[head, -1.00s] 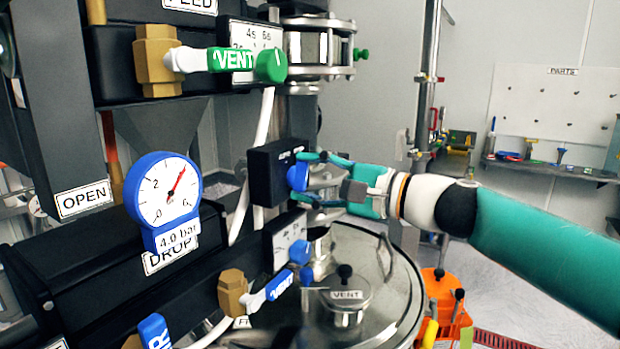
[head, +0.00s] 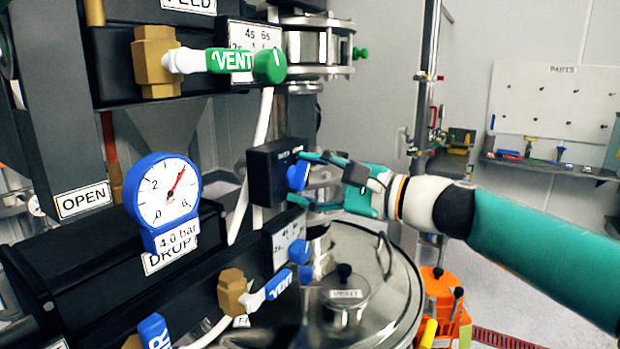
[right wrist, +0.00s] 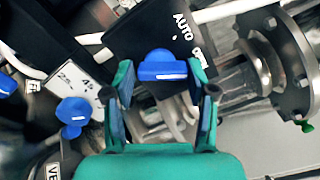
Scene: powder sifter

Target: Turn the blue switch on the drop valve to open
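The blue switch (head: 298,176) is a round knob with a raised grip on the front of a black box (head: 265,178), in the middle of the head view. In the right wrist view the blue switch (right wrist: 163,66) shows a white mark on its grip, and white AUTO and OPEN lettering lies above and to its right. My right gripper (head: 312,180) reaches in from the right with its fingers spread, one above and one below the switch. In the right wrist view the fingers stand on either side of the switch with narrow gaps. My left gripper is not in view.
Above is a green VENT handle (head: 232,60) with a green knob. Below are a blue VENT handle (head: 278,284) and a dial with a blue knob (head: 300,252). A pressure gauge (head: 165,193) stands left. A steel lid (head: 385,300) lies under my right arm.

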